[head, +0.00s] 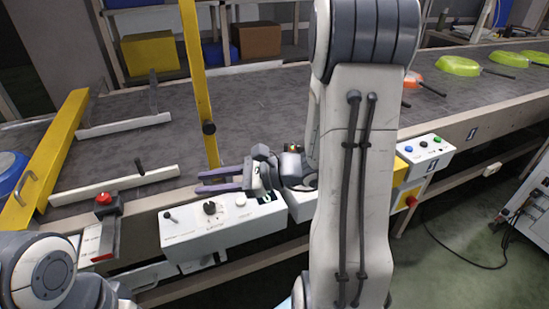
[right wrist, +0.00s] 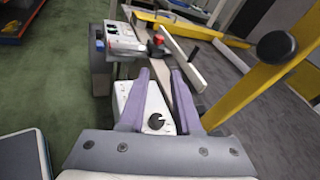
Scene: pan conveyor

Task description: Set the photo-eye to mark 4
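I cannot tell for sure which part is the photo-eye, and no numbered mark is readable. A white control box (head: 222,231) on the conveyor's front edge carries a black dial knob (head: 210,208) with a printed scale. The knob also shows in the right wrist view (right wrist: 155,121), low between the fingers. A yellow post (head: 197,80) behind the box carries a round black knob (head: 208,128), which also shows in the right wrist view (right wrist: 276,46). My right gripper (head: 200,182), with purple fingers, is open and empty above the box's back edge, pointing left. My left gripper is out of view.
White guide bars (head: 115,186) with black handles lie across the grey belt (head: 255,105). A red button (head: 104,198) stands left of the box. Green pans (head: 458,66) are on the belt at right. A yellow barrier (head: 52,152) stands at left.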

